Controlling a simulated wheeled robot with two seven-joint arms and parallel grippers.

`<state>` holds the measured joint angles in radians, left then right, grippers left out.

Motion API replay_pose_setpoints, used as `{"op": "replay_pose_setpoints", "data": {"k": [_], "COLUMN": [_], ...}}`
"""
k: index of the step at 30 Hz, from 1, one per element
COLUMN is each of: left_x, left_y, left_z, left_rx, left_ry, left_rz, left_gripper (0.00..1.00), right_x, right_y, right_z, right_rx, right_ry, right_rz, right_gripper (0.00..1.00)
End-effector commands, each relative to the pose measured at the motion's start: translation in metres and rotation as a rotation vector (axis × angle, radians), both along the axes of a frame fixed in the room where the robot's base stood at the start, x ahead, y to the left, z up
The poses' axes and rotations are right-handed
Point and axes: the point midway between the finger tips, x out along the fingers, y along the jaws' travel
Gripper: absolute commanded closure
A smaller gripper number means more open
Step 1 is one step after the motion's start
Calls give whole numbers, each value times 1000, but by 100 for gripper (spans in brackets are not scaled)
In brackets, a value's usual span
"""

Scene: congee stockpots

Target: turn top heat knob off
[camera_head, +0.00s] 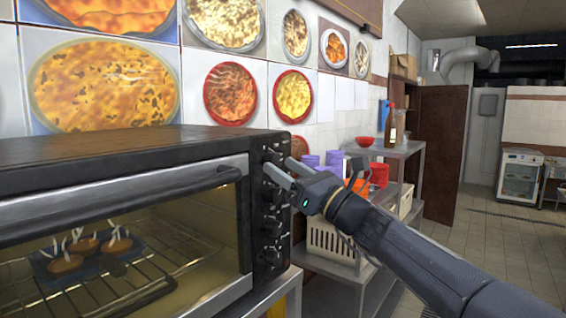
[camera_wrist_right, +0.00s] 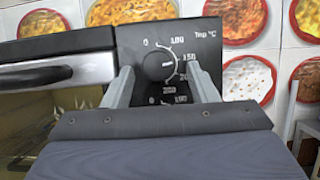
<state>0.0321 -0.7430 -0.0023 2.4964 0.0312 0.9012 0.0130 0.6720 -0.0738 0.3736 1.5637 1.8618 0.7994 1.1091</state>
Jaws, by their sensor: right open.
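The toaster oven (camera_head: 120,150) stands at left in the head view, with a column of dark knobs on its right panel. The top heat knob (camera_wrist_right: 158,66) shows in the wrist view, with a dial marked "Temp °C" around it. Its pale pointer mark is near level, toward the right side by the 150 label. My right gripper (camera_head: 280,167) is open at the top of the panel, its fingers partly covering the knobs. In the wrist view its fingers stand left and right of the top knob; contact cannot be told. My left gripper is not in view.
A lower knob's dial (camera_wrist_right: 168,99) is partly hidden under my gripper. The oven door handle (camera_head: 120,196) juts out left of the panel. A tray of food (camera_head: 85,258) sits behind the glass. A metal shelf (camera_head: 398,149) with bottles and cups stands beyond. The tiled floor at right is clear.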

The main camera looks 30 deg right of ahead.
Motion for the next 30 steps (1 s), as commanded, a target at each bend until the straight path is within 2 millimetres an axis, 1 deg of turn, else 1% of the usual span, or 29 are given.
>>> {"op": "replay_pose_setpoints", "data": {"k": [3,11,14,21,22,30], "left_x": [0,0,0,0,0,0], "left_y": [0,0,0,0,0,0], "left_z": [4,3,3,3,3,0], "left_rx": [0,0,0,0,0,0], "left_ry": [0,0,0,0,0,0], "left_rz": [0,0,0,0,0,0], "left_gripper": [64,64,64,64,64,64], "right_x": [7,8,8,8,8,8], "right_y": [3,4,4,4,4,3], "right_z": [4,4,4,4,3,2], "right_rx": [0,-2,-2,-2,-2,-32], "right_ry": [0,-1,-1,-1,-1,-12], "right_rz": [0,0,0,0,0,0], "right_gripper": [47,47,57,89,91,92]}}
